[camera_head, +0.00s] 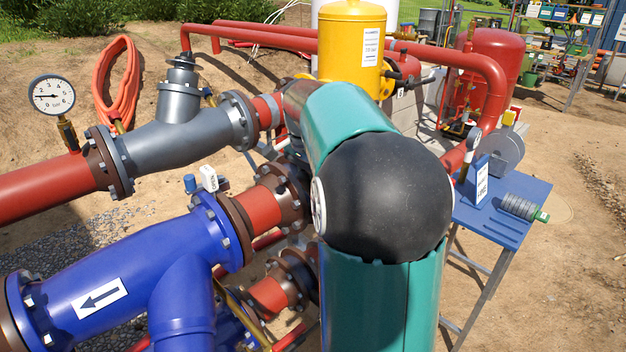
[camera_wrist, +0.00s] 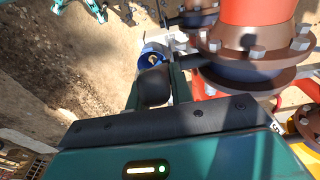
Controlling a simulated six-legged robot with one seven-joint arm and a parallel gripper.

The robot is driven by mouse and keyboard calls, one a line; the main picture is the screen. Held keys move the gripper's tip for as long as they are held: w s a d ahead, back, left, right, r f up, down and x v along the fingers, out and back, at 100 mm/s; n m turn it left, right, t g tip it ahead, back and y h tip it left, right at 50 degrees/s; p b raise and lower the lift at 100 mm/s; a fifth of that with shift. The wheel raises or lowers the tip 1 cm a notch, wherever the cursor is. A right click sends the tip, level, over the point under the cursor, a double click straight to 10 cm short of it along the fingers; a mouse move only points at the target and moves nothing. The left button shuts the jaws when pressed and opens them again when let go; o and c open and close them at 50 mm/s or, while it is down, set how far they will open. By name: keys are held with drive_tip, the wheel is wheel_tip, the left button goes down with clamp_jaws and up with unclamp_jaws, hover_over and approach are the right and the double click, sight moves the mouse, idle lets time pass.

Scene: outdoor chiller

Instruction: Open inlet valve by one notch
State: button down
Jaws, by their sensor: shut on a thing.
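In the wrist view my gripper (camera_wrist: 155,76) has its two teal fingers close on either side of a dark, rounded piece (camera_wrist: 154,88). It is shut on this piece, which looks like a valve handle, though its far end is partly hidden. A dark valve body (camera_wrist: 232,74) between brown bolted flanges (camera_wrist: 254,88) stands just to the right of the fingers, with an orange-red pipe (camera_wrist: 256,10) above. In the head view my own arm covers my gripper and the valve. No notch marks can be read.
In the head view a blue pipe with an arrow label (camera_head: 99,297), a grey strainer (camera_head: 185,140) and a pressure gauge (camera_head: 51,95) crowd the left. A blue table (camera_head: 500,215) stands right. A yellow vessel (camera_head: 351,45) rises behind. Open sandy ground lies at far right.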

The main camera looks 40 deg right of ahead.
drive_tip(key=c, duration=1.2)
unclamp_jaws()
drive_tip(key=shift+c, duration=0.2)
drive_tip(key=shift+r, duration=0.1)
drive_tip(key=r, duration=0.4)
drive_tip(key=a+r, duration=0.1)
drive_tip(key=r, duration=0.8)
drive_tip(key=shift+a+r, duration=0.2)
drive_tip(key=shift+r, duration=0.1)
